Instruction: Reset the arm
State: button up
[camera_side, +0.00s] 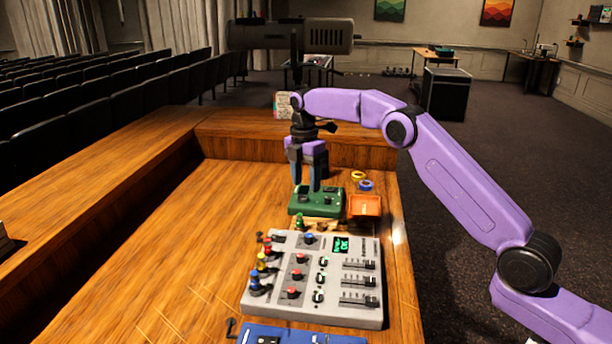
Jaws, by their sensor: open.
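My purple arm reaches in from the right side of the view, bent at its joints. My gripper (307,185) points down above the green box (328,204) behind the mixing desk. Its two dark fingers are apart, and I see nothing between them. The fingertips are close to the green box, and I cannot tell whether they touch it. The grey mixing desk (372,318) lies in front, with knobs, sliders, coloured levers on its left and a small green-lit display.
An orange box (365,205) stands right of the green box. Yellow (357,176) and blue (367,186) rings lie behind it. A blue device (300,335) is at the front edge. The wooden desktop (190,250) is clear to the left. A dark overhead device (290,36) is above my gripper.

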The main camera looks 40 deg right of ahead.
jog(key=shift+r, duration=0.4)
jog(key=shift+a, duration=0.1)
jog(key=s+a+r+m, duration=0.25)
jog(key=s+a, duration=0.25)
jog(key=s, duration=0.6)
jog(key=s+a+r+m, duration=0.1)
jog(key=s+a+r, duration=0.3)
jog(key=s, duration=0.7)
jog(key=s+d+f+m, duration=0.1)
jog(key=s+d+f, duration=0.1)
jog(key=s, duration=0.6)
jog(key=s+d+f+m, duration=0.2)
jog(key=s+d, duration=0.2)
jog(key=s, duration=0.5)
jog(key=s+d+f+m, duration=0.1)
jog(key=s+d+f, duration=0.1)
jog(key=s, duration=0.7)
jog(key=shift+d+f+t+y, duration=0.3)
jog(key=shift+d+t, duration=0.1)
jog(key=shift+d, duration=0.25)
